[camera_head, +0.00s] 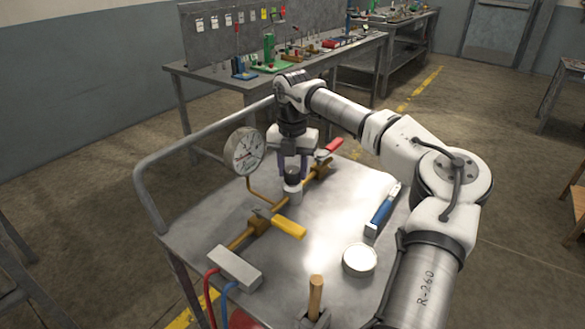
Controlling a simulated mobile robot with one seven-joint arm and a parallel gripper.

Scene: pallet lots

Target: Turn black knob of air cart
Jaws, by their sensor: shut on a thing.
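The air cart (185,237) is a grey metal cart with a tube handle at its left and back. A brass pipe (240,238) runs across its top. The black knob (292,175) sits on a pale cylindrical body (293,193) on this pipe. My gripper (292,174) points down over the knob, its fingers on either side and shut on it. The fingers hide part of the knob. A round pressure gauge (244,151) stands just left of my gripper. A yellow lever (289,226) and a red lever (333,145) are also on the pipe.
A blue-handled tool (384,209), a round white-topped tin (359,260) and a wooden-handled item (315,296) are on the cart's right and front. A grey block (234,267) with red and blue hoses is at front left. A workbench (215,75) stands behind.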

